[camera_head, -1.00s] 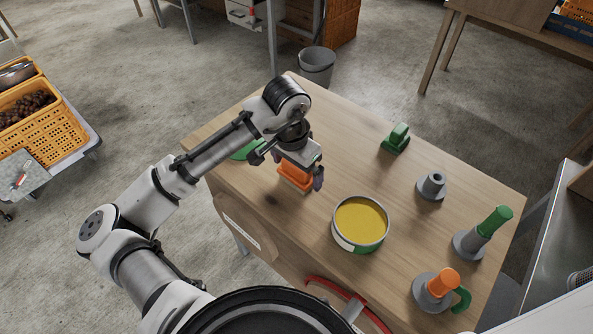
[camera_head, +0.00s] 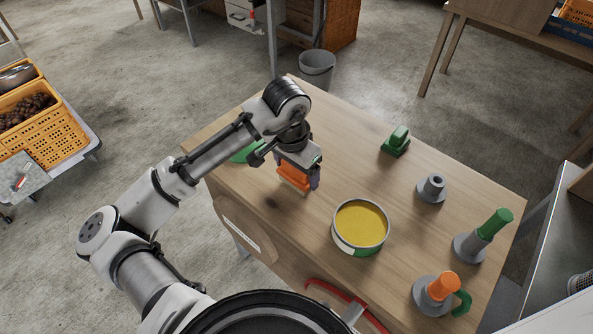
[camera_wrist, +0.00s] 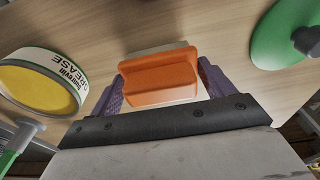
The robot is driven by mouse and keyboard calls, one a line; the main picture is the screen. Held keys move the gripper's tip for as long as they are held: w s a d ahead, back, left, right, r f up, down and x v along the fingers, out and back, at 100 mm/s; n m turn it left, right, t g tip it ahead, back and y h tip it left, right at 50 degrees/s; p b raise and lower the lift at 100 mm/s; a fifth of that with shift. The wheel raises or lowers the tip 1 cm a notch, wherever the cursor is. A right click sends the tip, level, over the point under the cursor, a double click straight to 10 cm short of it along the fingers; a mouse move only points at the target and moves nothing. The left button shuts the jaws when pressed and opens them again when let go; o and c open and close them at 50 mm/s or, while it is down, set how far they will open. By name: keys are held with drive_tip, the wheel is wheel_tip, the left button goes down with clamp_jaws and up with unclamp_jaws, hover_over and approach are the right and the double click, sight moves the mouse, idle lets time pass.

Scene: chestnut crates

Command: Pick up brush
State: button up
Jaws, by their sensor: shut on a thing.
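The orange brush (camera_head: 293,177) stands on the wooden table, with a pale edge below its orange body. In the wrist view the brush (camera_wrist: 160,78) sits between the purple fingers of my gripper (camera_wrist: 162,88). My gripper (camera_head: 294,178) is shut on the brush from above. The head view does not show clearly whether the brush is lifted off the table; part of it is hidden by my gripper.
A grease tin (camera_head: 360,224) stands right of the brush. A green brush-like block (camera_head: 397,141), a grey peg stand (camera_head: 432,187), and two more stands (camera_head: 470,246) (camera_head: 436,292) are farther right. A green disc (camera_head: 246,152) lies behind my gripper.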

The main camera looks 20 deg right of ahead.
wheel_tip(320, 180, up, 19)
drive_tip(key=shift+r+b, duration=0.2)
drive_tip(key=shift+b, duration=0.1)
idle(0.3)
drive_tip(key=shift+o, duration=1.3)
drive_tip(key=shift+c, duration=0.7)
drive_tip(key=shift+s+d, duration=0.1)
drive_tip(key=shift+d, duration=0.05)
